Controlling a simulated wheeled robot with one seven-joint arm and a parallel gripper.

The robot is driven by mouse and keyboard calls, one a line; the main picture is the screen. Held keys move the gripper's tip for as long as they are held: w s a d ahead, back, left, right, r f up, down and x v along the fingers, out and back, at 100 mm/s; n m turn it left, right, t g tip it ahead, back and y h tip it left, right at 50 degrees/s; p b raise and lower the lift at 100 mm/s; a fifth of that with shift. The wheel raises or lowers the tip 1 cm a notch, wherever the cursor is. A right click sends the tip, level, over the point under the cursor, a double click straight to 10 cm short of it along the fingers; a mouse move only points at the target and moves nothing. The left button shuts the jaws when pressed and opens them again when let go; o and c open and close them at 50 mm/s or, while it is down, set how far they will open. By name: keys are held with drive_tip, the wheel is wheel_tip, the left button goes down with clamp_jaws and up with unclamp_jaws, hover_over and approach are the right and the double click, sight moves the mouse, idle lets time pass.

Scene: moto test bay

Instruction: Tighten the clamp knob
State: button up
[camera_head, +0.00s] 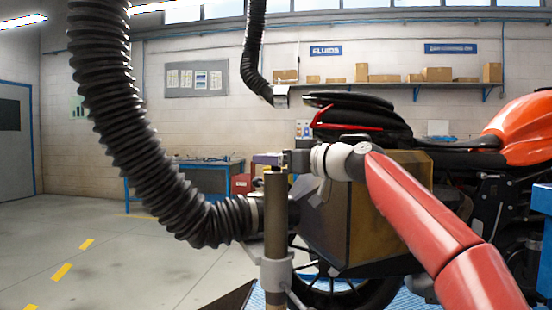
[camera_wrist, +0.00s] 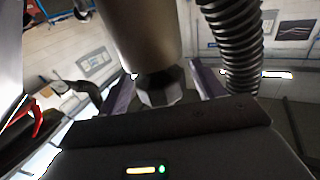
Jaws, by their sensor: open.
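The clamp knob (camera_wrist: 160,88) is a dark grey faceted piece at the end of a thick metal post (camera_wrist: 140,35) in the wrist view. My gripper (camera_wrist: 165,86) is open, with one purple finger on each side of the knob and a visible gap to each. In the head view my gripper (camera_head: 267,159) is level at the top of the upright post (camera_head: 276,205), coming in from the right. The knob is hidden there behind the near finger. A light grey collar (camera_head: 277,271) with a small lever sits lower on the post.
A black ribbed hose (camera_head: 110,100) hangs at left and curves to the post. A yellow-brown case (camera_head: 370,225) on an orange motorbike (camera_head: 523,116) stands close right, under my arm. A second hose (camera_head: 253,50) hangs above. The floor at left is free.

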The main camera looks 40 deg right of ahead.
drive_tip(key=shift+c, duration=0.5)
drive_tip(key=c, duration=0.9)
drive_tip(key=shift+o, duration=0.2)
